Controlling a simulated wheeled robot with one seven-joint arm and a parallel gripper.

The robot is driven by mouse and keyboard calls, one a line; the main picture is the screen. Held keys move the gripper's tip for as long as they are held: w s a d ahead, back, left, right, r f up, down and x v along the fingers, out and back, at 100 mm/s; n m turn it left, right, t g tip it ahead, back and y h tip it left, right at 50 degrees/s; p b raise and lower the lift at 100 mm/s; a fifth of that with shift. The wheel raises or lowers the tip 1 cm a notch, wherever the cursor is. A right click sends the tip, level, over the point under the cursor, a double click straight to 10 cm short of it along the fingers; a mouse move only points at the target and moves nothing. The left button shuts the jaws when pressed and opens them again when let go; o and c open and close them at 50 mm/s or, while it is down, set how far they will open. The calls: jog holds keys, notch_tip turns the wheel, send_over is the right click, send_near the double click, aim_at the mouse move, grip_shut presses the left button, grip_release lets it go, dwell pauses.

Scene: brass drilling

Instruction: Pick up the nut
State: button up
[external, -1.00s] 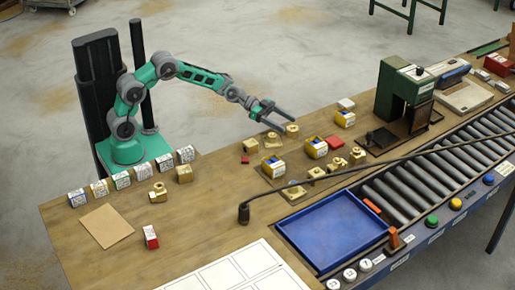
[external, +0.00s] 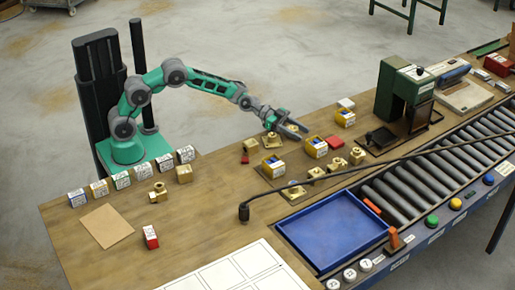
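Several small brass pieces lie on the wooden bench, and at this size I cannot tell for certain which is the nut. One brass piece (external: 292,127) is at my gripper (external: 302,132), partly hidden behind the fingers. Another brass piece (external: 272,141) on a flat base sits just left of the fingers, and a blocky brass piece (external: 250,146) is farther left. My gripper is open, its two fingers apart and pointing down to the right, low over the bench. I cannot tell whether the fingers touch the piece or stand around it.
A green press (external: 396,90) is to the right. A blue tray (external: 335,232) and roller conveyor lie in front, with a thin dark rod crossing above.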

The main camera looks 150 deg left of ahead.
grip_shut()
dwell(0.3)
jog(key=shift+r, duration=0.1)
